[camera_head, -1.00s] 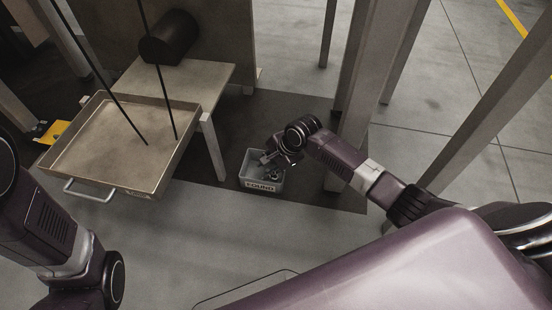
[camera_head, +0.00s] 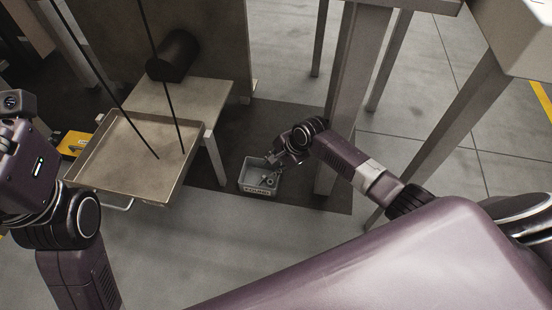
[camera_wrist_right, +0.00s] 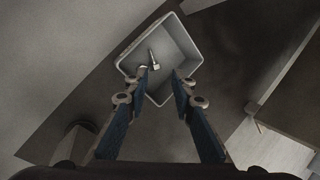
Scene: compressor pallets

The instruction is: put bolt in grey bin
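The grey bin (camera_head: 257,190) stands on the floor to the right of the tray table, with a label on its front. It also shows in the right wrist view (camera_wrist_right: 187,42), open towards the camera. A small metallic bolt (camera_wrist_right: 154,60) appears inside it, by the left fingertip; I cannot tell whether they touch. My right gripper (camera_head: 273,164) is at the bin's opening. In the right wrist view its two fingers (camera_wrist_right: 164,78) are spread apart with nothing between them. My left arm is at the left edge; its fingers are not visible.
A shallow metal tray (camera_head: 97,165) lies left of the bin. A dark cylinder (camera_head: 173,55) is on the table (camera_head: 215,95) behind it. A grey post (camera_head: 345,110) stands close to my right arm. The floor in front of the bin is clear.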

